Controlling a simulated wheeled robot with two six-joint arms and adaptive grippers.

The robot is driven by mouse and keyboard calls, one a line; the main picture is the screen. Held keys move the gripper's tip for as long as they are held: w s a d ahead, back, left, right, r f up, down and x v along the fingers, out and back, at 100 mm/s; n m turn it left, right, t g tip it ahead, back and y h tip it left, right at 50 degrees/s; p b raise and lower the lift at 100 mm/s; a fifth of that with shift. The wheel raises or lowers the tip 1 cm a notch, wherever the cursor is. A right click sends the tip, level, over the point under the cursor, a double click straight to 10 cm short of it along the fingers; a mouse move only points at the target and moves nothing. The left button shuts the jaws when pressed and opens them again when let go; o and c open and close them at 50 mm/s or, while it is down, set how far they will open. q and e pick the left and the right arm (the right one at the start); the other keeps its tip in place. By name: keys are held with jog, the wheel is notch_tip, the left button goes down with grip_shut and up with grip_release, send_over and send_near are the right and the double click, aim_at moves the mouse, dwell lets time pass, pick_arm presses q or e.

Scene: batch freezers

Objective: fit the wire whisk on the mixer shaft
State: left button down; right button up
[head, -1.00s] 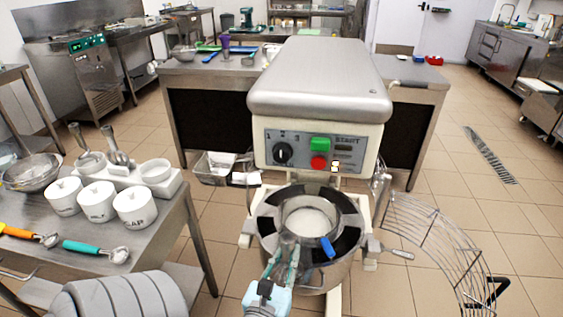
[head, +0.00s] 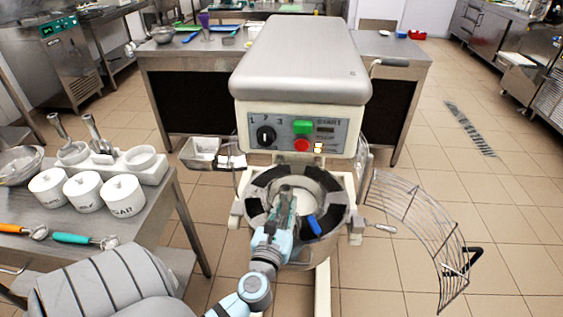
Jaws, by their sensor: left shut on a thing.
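The mixer (head: 303,65) stands in the middle, its grey head over a metal bowl (head: 318,250) with a dark-segmented ring round its mouth. My left gripper (head: 286,200) reaches over the near rim into the ring's opening, below the mixer head. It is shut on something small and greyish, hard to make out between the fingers. No wires of a whisk show distinctly, and the mixer shaft is hidden under the head. A blue piece (head: 314,225) sits at the near rim, just right of the gripper. My right gripper is out of view.
The wire guard (head: 420,225) stands swung out to the right of the bowl. A side table (head: 140,228) on the left holds white canisters (head: 85,193), scoops and utensils. A steel counter (head: 185,60) stands behind the mixer.

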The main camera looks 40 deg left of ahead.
pick_arm(q)
jog(key=x, duration=0.3)
jog(key=shift+w, duration=0.1)
jog(key=r+b+x, duration=0.1)
jog(key=b+x, duration=0.1)
jog(key=x, duration=1.1)
dwell(0.5)
jog(key=shift+w+d+f, duration=0.1)
jog(key=shift+r, duration=0.2)
dwell(0.9)
jog(key=shift+r+p, duration=0.6)
jog(key=shift+p, duration=0.2)
